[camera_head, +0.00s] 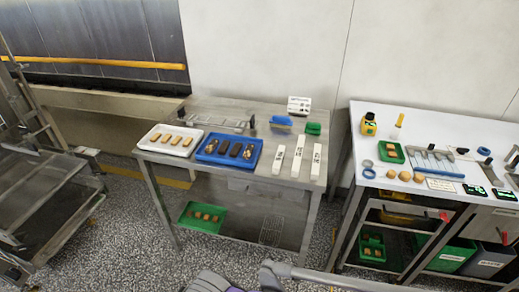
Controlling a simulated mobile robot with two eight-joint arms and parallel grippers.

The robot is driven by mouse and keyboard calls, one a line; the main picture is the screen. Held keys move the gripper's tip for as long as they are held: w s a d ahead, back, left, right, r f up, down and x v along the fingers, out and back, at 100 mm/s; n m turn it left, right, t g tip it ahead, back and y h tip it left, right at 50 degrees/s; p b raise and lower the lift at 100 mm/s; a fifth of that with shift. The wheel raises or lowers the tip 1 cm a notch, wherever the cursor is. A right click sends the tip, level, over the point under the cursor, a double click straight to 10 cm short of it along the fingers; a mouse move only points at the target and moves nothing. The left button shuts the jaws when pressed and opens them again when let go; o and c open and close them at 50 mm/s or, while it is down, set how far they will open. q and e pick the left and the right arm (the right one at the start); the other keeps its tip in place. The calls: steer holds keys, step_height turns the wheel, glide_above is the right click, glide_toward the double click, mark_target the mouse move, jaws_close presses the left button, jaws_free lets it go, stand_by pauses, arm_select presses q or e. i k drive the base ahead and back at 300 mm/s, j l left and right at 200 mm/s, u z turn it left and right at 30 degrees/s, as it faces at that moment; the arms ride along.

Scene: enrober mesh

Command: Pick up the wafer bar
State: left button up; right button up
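Several tan bars that look like wafer bars (177,141) lie side by side in a white tray (148,147) at the left of the steel table. A blue tray (208,158) just right of it holds dark brown bars (235,150) and lighter, mottled pieces at its two ends. A green tray (207,226) on the lower shelf holds several small brown pieces. Another small green tray (386,159) with tan pieces is on the right table. Which bar is meant cannot be told. Neither of my grippers is in view; only grey parts of mine show at the bottom edge.
Three white labelled strips (298,155) lie on the right of the steel table (262,184). A gap separates the white right table (358,190), crowded with tools. A metal rack (45,190) stands at left.

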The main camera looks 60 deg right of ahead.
mark_target(250, 147)
steer(key=z, duration=1.95)
